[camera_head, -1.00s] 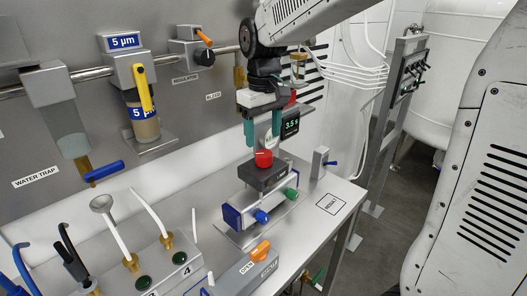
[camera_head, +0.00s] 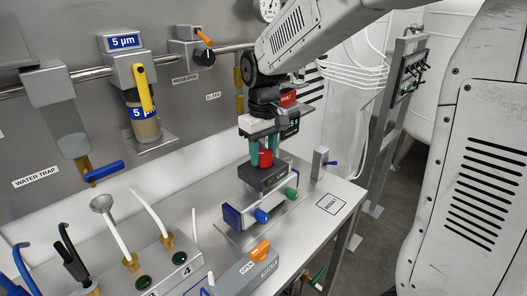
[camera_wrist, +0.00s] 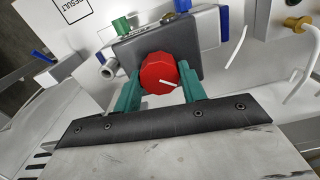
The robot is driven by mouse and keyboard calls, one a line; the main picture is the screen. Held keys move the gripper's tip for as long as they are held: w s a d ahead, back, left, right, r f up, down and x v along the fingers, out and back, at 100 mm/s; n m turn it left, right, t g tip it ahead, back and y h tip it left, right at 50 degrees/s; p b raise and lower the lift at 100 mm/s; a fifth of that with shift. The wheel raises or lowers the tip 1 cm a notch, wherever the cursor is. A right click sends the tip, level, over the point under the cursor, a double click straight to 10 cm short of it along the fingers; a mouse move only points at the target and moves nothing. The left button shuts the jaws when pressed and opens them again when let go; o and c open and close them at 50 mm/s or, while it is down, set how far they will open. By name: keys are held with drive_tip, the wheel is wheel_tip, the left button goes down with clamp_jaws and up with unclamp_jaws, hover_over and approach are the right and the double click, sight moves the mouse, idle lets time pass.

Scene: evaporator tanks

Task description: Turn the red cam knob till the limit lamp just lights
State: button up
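The red cam knob (camera_head: 265,158) sits on top of the dark grey block (camera_head: 258,176) on the bench. It also shows in the wrist view (camera_wrist: 157,76), with a white pointer line directed right and slightly down. My gripper (camera_head: 265,156) is down at the knob from above, with one teal finger on each side of it. In the wrist view the fingers (camera_wrist: 160,84) flank the knob closely. I cannot tell whether they press on it.
The block's base has a blue end piece (camera_head: 231,216), a blue knob (camera_head: 262,216) and a green knob (camera_head: 291,193). A grey box with an orange lever (camera_head: 260,250) stands in front. A blue-handled switch (camera_head: 330,163) is at right. The bench around the RESULT square (camera_head: 330,203) is clear.

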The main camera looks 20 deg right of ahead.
sight(264, 153)
drive_tip(key=shift+n, duration=1)
drive_tip(key=o, duration=1)
wheel_tip(264, 153, up, 8)
drive_tip(key=shift+f, duration=0.1)
